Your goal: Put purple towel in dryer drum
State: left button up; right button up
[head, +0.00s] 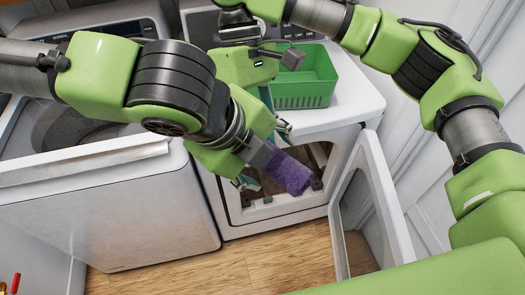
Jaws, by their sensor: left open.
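The purple towel (290,173), a short fuzzy roll, is in the dryer's front opening and tilts down to the right. The dryer (226,212) is the white machine at centre. Its door (394,200) stands open, swung to the right. My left gripper (263,156) is open in front of the opening, right by the towel's upper left end. I cannot tell if a finger touches the towel. My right gripper (285,58) is above the dryer top, beside the green basket. Its jaws are partly hidden and appear empty.
A green basket (306,88) stands on the dryer top. A white washer (110,215) with its lid up is to the left. The open dryer door takes up room at right, near my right arm. The wooden floor (255,268) in front is clear.

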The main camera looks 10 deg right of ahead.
pick_arm(q)
jog(key=c, duration=1.4)
pick_arm(e)
jog(key=o, duration=1.4)
